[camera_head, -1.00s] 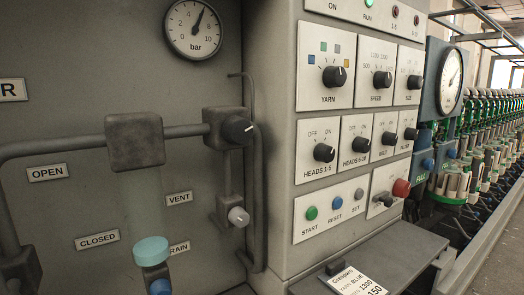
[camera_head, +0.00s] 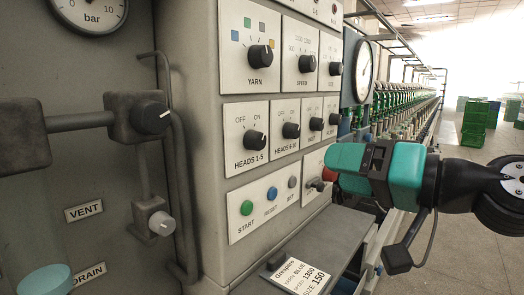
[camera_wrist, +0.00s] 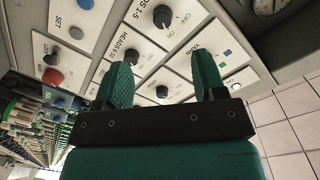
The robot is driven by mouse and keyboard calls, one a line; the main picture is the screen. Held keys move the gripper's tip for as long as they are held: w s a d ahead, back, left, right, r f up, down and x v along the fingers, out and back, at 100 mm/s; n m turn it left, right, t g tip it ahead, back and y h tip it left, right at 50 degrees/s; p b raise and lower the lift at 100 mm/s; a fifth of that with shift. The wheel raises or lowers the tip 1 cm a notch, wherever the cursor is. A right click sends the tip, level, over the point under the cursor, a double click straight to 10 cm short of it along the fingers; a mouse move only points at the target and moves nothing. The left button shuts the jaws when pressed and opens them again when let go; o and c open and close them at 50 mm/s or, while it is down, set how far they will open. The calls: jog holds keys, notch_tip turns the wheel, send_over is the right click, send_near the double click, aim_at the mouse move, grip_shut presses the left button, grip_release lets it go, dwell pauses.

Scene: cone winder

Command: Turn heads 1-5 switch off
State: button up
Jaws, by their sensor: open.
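The HEADS 1-5 switch (camera_head: 250,141) is a black rotary knob on a pale panel, with OFF at upper left and ON at upper right. Its white mark points to the right, on the ON side. The wrist view also shows this knob (camera_wrist: 163,19), beyond the fingertips near the top edge. My gripper (camera_head: 340,165) has teal fingers and stands in front of the panel, to the right of the knob and apart from it. In the wrist view my two fingers (camera_wrist: 163,78) are spread with nothing between them.
The HEADS 6-10 knob (camera_head: 291,131) is just right of it, and the YARN knob (camera_head: 260,56) is above. START (camera_head: 247,208) and RESET (camera_head: 272,193) buttons are below. A red button (camera_head: 329,174) is partly behind my gripper. A shelf (camera_head: 335,240) juts out below.

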jog(key=p, duration=0.8)
send_near(260, 144)
jog(key=shift+m+t, duration=0.3)
jog(key=shift+t, duration=0.1)
jog(key=x, duration=0.9)
jog(key=shift+s+a, duration=0.1)
jog(key=shift+a+f, duration=0.1)
jog(key=shift+a, duration=0.15)
jog(key=shift+c, duration=0.5)
jog(key=c, duration=0.8)
jog(key=shift+b, duration=0.4)
